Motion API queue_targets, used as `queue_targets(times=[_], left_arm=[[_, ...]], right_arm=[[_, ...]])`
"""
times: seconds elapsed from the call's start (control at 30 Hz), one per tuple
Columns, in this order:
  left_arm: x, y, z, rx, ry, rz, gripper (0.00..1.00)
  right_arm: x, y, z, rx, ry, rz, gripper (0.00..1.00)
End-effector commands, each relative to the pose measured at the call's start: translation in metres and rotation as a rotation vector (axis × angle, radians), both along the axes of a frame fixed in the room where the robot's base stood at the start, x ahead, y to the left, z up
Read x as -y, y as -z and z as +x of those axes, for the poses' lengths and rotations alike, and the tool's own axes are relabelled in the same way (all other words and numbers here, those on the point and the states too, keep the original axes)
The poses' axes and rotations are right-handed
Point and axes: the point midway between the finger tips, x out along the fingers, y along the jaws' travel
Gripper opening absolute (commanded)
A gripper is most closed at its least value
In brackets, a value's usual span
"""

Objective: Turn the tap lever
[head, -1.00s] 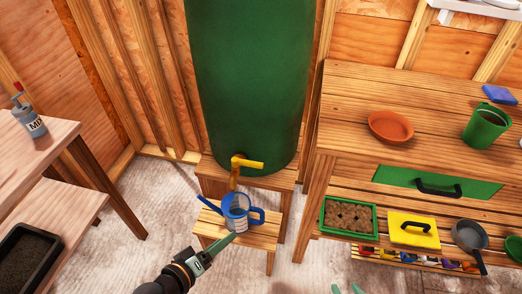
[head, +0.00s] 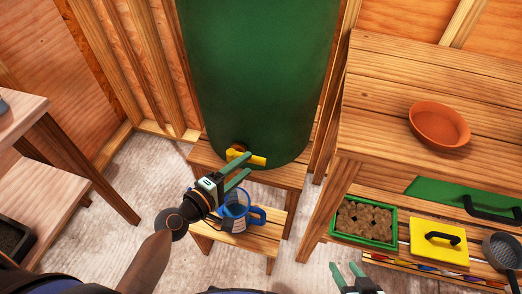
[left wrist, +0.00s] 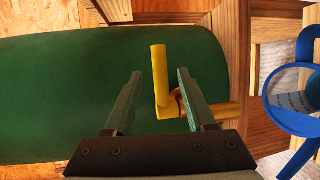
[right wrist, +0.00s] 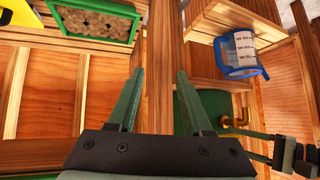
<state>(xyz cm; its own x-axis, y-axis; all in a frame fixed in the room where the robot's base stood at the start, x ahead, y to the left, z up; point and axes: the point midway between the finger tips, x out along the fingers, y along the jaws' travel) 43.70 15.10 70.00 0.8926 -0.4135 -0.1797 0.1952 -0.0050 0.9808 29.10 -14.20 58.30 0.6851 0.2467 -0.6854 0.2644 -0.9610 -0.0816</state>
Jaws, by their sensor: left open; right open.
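The yellow tap lever (head: 258,161) is on the brass-coloured tap (left wrist: 215,111) low on the green barrel (head: 258,80). In the left wrist view the lever (left wrist: 159,75) shows between the fingers of my left gripper (left wrist: 159,73), with a gap on both sides. My left gripper (head: 247,165) is open at the tap in the head view and partly hides it. My right gripper (head: 345,266) is open and empty, low in the head view, away from the tap. The tap also shows in the right wrist view (right wrist: 237,122).
A blue measuring jug (head: 256,215) stands on a small wooden stool (head: 262,240) below the tap. The barrel rests on a wooden stand (head: 285,175). A wooden bench (head: 375,110) with an orange dish (head: 440,125) and a green tray (head: 393,232) is at the right.

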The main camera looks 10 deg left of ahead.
Motion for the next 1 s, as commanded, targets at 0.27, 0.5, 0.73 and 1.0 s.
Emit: queue_targets(times=[0.27,0.5,0.73,1.0], left_arm=[[0.022,0.009,0.046,0.001,0.001,-0.002,0.56],[0.03,0.014,0.064,0.0,0.0,0.001,0.56],[0.03,0.014,0.065,0.0,0.0,0.001,0.56],[0.03,0.014,0.065,0.0,0.0,0.001,0.33]], right_arm=[[0.0,-0.002,0.005,0.02,0.002,0.001,0.5],[0.003,-0.022,0.023,0.107,0.008,0.002,0.5],[0.005,-0.024,0.027,0.119,0.003,-0.006,0.5],[0.005,-0.022,0.025,0.113,0.001,-0.008,0.5]])
